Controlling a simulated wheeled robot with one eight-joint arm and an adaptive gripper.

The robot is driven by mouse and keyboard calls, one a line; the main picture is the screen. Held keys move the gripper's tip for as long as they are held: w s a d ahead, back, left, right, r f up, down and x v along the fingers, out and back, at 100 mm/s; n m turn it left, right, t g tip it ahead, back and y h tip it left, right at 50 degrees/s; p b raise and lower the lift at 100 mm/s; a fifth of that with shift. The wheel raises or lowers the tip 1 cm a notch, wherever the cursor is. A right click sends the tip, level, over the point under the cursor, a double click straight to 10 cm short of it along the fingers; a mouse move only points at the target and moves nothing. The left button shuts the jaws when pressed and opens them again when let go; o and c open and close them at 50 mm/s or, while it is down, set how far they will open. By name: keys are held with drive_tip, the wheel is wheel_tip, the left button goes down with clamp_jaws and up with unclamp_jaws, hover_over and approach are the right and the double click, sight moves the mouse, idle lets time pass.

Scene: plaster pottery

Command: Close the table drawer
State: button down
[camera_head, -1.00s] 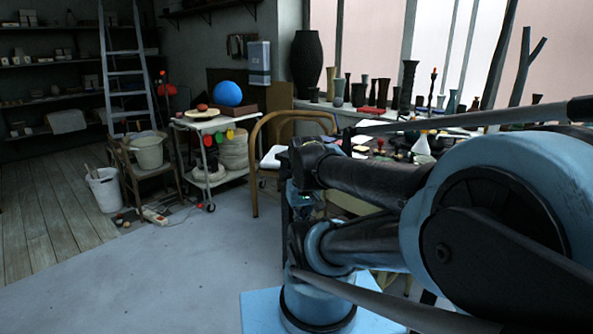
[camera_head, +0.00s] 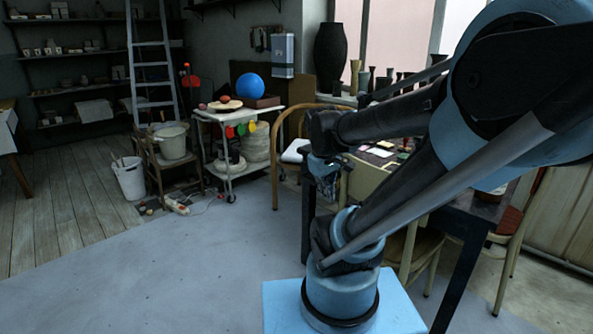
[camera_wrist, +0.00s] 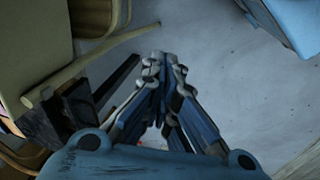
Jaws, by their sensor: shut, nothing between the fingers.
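A dark table (camera_head: 474,212) stands at the right in the head view, partly hidden behind my arm. I cannot make out its drawer there. My gripper (camera_wrist: 160,60) shows in the wrist view with its fingers together and nothing between them, pointing toward the grey floor. It also shows in the head view (camera_head: 326,178), small and partly hidden by my arm, near the left end of the table. Dark bars lie left of the fingers in the wrist view; I cannot tell which part of the furniture they are.
Wooden chairs (camera_head: 413,250) stand close against the table. Another chair (camera_head: 277,150) stands behind my gripper. The grey floor (camera_head: 200,265) in front is clear.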

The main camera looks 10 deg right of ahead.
drive_tip(key=w+a+r+n+t+h, duration=0.1)
drive_tip(key=w+a+r+n+h, duration=0.15)
drive_tip(key=w+n, duration=1.1)
drive_tip(key=w+a+f+n+t+h, duration=0.1)
drive_tip(key=w+a+f+n, duration=0.15)
drive_tip(key=w, duration=0.35)
drive_tip(key=w+a+f+n+h, duration=0.1)
drive_tip(key=w+a, duration=0.3)
drive_tip(key=w, duration=0.2)
drive_tip(key=w+a+f+n+t+h, duration=0.1)
drive_tip(key=w+a+n, duration=0.15)
drive_tip(key=w, duration=0.45)
approach(304, 172)
wheel_tip(304, 172, down, 3)
drive_tip(key=d, duration=0.1)
drive_tip(key=shift+w+d+f, duration=0.2)
drive_tip(key=shift+w+d, duration=0.45)
drive_tip(key=shift+w, duration=0.25)
